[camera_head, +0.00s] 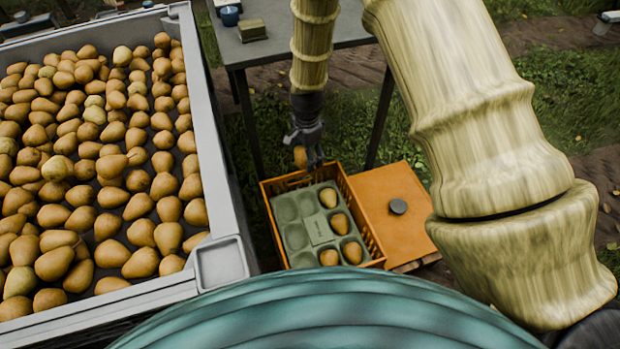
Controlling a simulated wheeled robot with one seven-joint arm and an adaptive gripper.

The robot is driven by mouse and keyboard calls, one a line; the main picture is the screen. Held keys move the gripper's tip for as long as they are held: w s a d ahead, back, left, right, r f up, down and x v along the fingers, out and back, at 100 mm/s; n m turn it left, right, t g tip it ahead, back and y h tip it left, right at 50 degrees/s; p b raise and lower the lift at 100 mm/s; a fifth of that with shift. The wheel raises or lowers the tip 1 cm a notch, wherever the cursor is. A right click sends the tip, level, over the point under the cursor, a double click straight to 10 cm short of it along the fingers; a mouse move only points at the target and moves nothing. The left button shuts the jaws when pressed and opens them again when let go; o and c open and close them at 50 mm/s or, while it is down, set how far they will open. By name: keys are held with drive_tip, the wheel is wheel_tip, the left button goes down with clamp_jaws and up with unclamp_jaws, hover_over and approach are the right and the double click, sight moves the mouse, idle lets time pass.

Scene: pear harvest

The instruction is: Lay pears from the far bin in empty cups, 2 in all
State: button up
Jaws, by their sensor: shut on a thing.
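My gripper (307,155) is shut on a pear (301,157) and holds it above the back edge of an orange crate (374,244). In the crate lies a grey-green cup tray (319,232). Pears sit in its right-hand cups: one at the back right (328,197), one below it (340,223), one at the front right (352,252). Another pear (329,257) lies in the front middle cup. The left-hand cups (286,212) look empty. The large grey bin (207,120) at the left holds many pears. The gripper hides part of the held pear.
A grey table (285,45) stands behind the crate with a blue cup (229,15) and a small box (252,30) on it. An orange board (390,230) with a round grey piece (398,207) lies right of the crate.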

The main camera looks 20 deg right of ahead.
wheel_tip(320, 180, down, 17)
drive_tip(key=s+m+b, duration=0.1)
drive_tip(key=m+b, duration=0.3)
drive_tip(key=b, duration=0.9)
drive_tip(key=shift+s+d+m+b, duration=0.2)
drive_tip(key=shift+d+m+b, duration=0.1)
drive_tip(key=shift+b, duration=0.1)
drive_tip(key=shift+f, duration=0.1)
idle(0.3)
drive_tip(key=shift+f, duration=1.4)
drive_tip(key=shift+f, duration=1.8)
idle(1.4)
drive_tip(key=o, duration=1.2)
